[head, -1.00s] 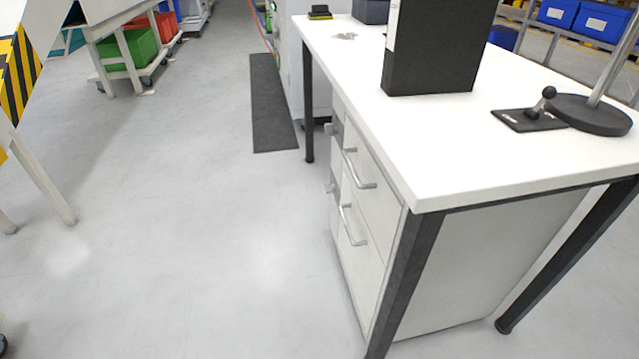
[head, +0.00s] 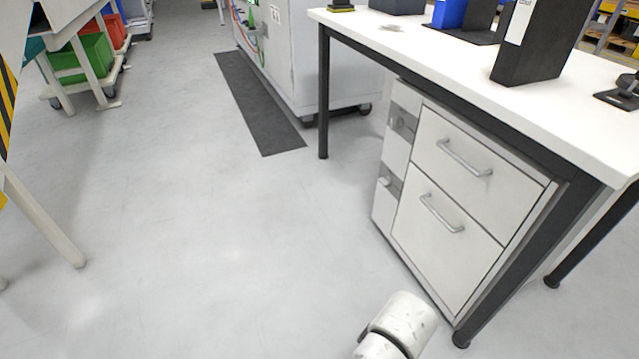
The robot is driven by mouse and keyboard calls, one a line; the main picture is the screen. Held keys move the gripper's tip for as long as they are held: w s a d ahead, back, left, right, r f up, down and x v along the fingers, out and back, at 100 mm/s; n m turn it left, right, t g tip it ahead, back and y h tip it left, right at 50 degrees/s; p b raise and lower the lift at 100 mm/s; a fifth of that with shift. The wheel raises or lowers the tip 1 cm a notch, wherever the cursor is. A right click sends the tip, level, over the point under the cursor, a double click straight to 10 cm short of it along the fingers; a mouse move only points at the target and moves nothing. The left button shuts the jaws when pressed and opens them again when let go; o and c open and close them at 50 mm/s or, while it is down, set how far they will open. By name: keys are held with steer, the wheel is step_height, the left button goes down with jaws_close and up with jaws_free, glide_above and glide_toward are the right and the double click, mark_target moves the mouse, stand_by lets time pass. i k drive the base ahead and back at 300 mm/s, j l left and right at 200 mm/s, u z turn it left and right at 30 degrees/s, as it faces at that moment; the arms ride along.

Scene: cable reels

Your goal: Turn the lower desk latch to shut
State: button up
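The desk (head: 480,82) has a white drawer cabinet under it, with a narrow strip at its left side carrying two grey latch plates. The lower latch (head: 386,182) is a small light knob or lever on the lower plate. The upper latch (head: 402,122) sits above it. Both are small here, and I cannot tell which way either is turned. A white rounded part of my arm shows at the bottom, in front of the cabinet. My gripper is out of view.
The upper drawer handle (head: 464,158) and lower drawer handle (head: 441,213) stick out from the front. The near desk leg (head: 530,255) stands at the cabinet's right. Grey floor (head: 230,230) is clear to the left, with a dark mat (head: 258,105) farther back.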

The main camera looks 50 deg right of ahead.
mark_target(385, 182)
steer(key=i+j+z, duration=0.1)
steer(key=i, duration=0.35)
steer(key=i+j, duration=0.15)
steer(key=i, duration=0.3)
steer(key=i+j+z, duration=0.15)
steer(key=i+z, duration=0.25)
steer(key=i+j+z, duration=0.2)
steer(key=z, duration=0.15)
steer(key=i+j+z, duration=0.65)
steer(key=j+z, duration=0.15)
